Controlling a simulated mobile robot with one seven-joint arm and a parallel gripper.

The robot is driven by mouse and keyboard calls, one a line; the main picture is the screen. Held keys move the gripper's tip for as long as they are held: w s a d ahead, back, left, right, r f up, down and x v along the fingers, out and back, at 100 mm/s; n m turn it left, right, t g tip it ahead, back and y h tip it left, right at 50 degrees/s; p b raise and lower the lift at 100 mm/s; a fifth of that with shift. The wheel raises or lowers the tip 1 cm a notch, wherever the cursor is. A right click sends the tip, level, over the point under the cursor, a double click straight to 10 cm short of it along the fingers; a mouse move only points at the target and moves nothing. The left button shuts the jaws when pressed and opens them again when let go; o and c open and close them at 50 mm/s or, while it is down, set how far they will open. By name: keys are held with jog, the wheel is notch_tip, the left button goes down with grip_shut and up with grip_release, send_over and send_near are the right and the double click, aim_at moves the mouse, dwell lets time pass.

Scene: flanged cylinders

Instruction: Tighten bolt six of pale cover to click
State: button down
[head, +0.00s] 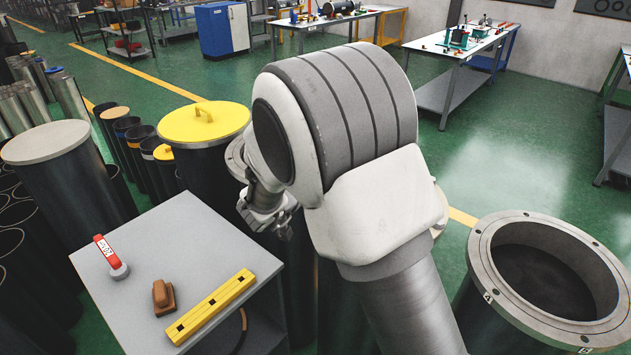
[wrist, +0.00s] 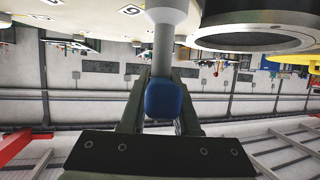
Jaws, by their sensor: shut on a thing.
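In the wrist view my gripper (wrist: 163,82) is shut on a blue-ended tool (wrist: 163,102) with a grey shaft. The shaft runs up to a pale surface (wrist: 90,15) at the top edge, where it meets a wider grey collar. That surface carries small number tags, too tilted to read surely; it may be the pale cover. In the head view my gripper (head: 268,212) is small and partly behind my pale wrist, left of centre. The tool and the bolt under it are hidden there. I cannot tell which bolt the tool is at.
A grey table (head: 130,225) holds a red-handled item (head: 108,255), a brown block (head: 163,297) and a yellow bar (head: 212,305). A yellow-lidded cylinder (head: 205,122) and a pale-topped one (head: 45,142) stand left. An open flanged cylinder (head: 485,255) stands right. Green floor is clear behind it.

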jog(key=shift+s+f, duration=0.1)
dwell(0.4)
jog(key=shift+r, duration=3.3)
